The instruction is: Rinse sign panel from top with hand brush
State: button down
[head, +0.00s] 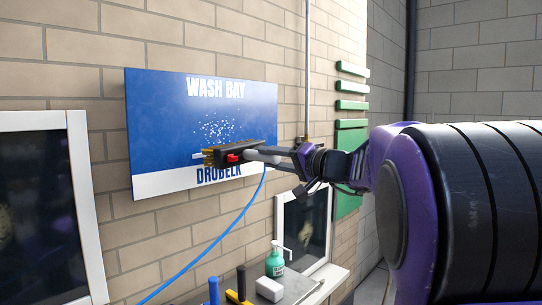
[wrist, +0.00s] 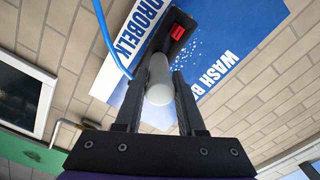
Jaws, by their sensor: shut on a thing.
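The sign panel (head: 150,110) is blue with a white lower band and reads "WASH BAY" and "DROBELK" on the brick wall. It also shows in the wrist view (wrist: 215,75). My gripper (head: 280,156) is shut on the light grey handle of the hand brush (head: 232,152). In the wrist view my gripper's fingers (wrist: 159,90) flank the handle of the brush (wrist: 160,75). The brush has a dark head, a red part and yellowish bristles. It lies across the panel's lower middle, hiding part of it; bristle contact is unclear. White specks show on the blue just above it.
A blue hose (head: 222,236) hangs from the brush and curves down left. Below, a ledge (head: 325,278) holds a green spray bottle (head: 275,263) and other small items. Green slats (head: 352,105) stand right.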

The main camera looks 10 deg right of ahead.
jog(key=shift+s+r, duration=0.1)
jog(key=shift+r, duration=0.1)
jog(key=v, duration=1)
dwell(0.4)
jog(key=shift+f, duration=0.15)
jog(key=w+a+f+n+g+y+p, duration=0.15)
jog(key=w+f, duration=0.25)
jog(key=f, duration=0.7)
jog(key=s+a+f+p, duration=0.1)
jog(key=s+f, duration=0.1)
jog(key=f, duration=0.7)
jog(key=s+a+f+n+g+y+p, duration=0.1)
jog(key=s+a+f+p, duration=0.1)
jog(key=f, duration=0.7)
jog(key=s+a+f+n+g+y+p, duration=0.1)
jog(key=s+f, duration=0.3)
jog(key=f, duration=0.5)
jog(key=shift+a+f+p, duration=0.2)
jog(key=shift+a+p, duration=0.1)
jog(key=shift+p, duration=0.45)
jog(key=shift+y, duration=0.25)
